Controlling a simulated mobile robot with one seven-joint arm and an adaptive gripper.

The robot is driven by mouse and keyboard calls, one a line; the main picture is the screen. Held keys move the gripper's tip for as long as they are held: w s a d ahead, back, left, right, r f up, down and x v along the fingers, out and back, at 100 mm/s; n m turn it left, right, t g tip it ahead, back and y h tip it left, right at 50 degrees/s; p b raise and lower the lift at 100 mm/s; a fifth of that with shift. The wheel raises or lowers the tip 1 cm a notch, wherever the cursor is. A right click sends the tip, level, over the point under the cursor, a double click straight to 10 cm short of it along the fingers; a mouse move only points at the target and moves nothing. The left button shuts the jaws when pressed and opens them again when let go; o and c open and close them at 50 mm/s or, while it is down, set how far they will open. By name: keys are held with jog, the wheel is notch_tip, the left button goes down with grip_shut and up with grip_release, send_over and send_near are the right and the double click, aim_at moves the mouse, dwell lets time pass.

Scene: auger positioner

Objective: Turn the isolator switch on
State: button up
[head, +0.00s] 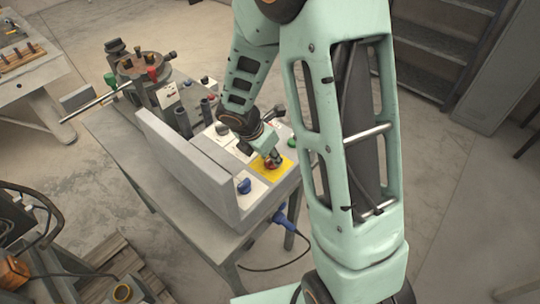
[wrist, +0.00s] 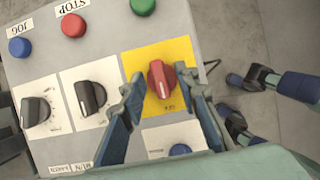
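The isolator switch is a red rotary knob on a yellow plate (wrist: 180,60). In the wrist view the red knob (wrist: 161,79) sits between the two fingers of my gripper (wrist: 163,90). The fingers are spread, with a gap visible on both sides of the knob, so I see no clear grip on it. In the head view my gripper (head: 268,154) is over the yellow plate (head: 284,175) at the panel's right part, and the red knob (head: 271,163) shows just below the fingers.
The panel also has black knobs (wrist: 90,97), a red button (wrist: 73,25), a blue button (wrist: 19,47) and a green button (wrist: 143,5). A blue knob (head: 244,186) is near the front. A grey upright plate (head: 185,165) stands left of the panel. A blue plug (head: 281,218) hangs at the table edge.

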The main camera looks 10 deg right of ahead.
grip_shut()
jog(key=shift+m, duration=0.3)
jog(key=m+g, duration=0.1)
jog(key=m, duration=0.2)
jog(key=m+g, duration=0.1)
jog(key=m, duration=0.2)
jog(key=shift+w+g+h, duration=0.2)
jog(key=shift+g+h, duration=0.1)
jog(key=shift+g, duration=0.1)
jog(key=m+g, duration=0.1)
jog(key=m, duration=0.2)
jog(key=m+g, duration=0.1)
jog(key=m, duration=0.1)
jog(key=shift+w+m, duration=0.15)
jog(key=shift+m, duration=0.25)
jog(key=m+y, duration=0.1)
jog(key=m, duration=0.1)
jog(key=m+g, duration=0.1)
jog(key=m, duration=0.2)
jog(key=shift+w+g+y, duration=0.1)
jog(key=shift+g+y, duration=0.2)
jog(key=shift+y, duration=0.1)
jog(key=shift+d+m, duration=0.1)
jog(key=shift+m, duration=0.3)
grip_release()
